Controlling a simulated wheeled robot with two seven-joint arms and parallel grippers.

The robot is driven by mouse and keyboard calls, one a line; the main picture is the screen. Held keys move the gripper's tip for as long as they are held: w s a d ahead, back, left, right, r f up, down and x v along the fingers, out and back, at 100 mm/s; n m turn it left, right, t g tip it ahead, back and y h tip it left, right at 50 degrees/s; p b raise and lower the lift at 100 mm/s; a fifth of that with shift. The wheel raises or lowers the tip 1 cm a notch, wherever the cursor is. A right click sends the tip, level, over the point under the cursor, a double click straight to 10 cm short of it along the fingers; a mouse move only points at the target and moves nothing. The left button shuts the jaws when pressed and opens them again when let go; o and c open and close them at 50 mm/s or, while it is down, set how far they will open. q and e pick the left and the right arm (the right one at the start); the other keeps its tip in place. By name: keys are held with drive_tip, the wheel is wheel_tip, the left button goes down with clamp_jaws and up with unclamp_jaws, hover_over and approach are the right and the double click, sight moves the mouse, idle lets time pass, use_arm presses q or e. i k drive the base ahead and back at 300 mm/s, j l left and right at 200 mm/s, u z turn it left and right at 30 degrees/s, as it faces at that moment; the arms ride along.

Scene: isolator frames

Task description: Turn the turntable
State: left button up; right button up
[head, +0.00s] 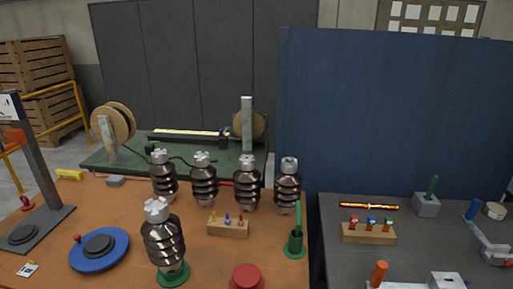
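A round blue disc that looks like the turntable (118,256) lies flat on the orange-brown table at the lower left. A dark stepped round plate (99,244) sits at its middle, and a small red knob (77,239) stands at its far left rim. Nothing rests on the plate. Neither of my grippers shows in the head view.
A dark ribbed insulator (163,241) on a green base stands right of the disc. Several similar insulators (204,184) stand behind. A black stand (42,165) rises at the left. A red round piece (247,277) is at the front.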

sight(100, 248)
drive_tip(key=u, duration=1.35)
drive_tip(key=i+j, duration=0.15)
drive_tip(key=j, duration=0.15)
drive_tip(key=i+j+z, duration=0.1)
drive_tip(key=j, duration=0.25)
drive_tip(key=i+j+z, duration=0.1)
drive_tip(key=i+j, duration=0.3)
drive_tip(key=j, duration=0.25)
drive_tip(key=i+j+z, duration=0.1)
drive_tip(key=j, duration=0.25)
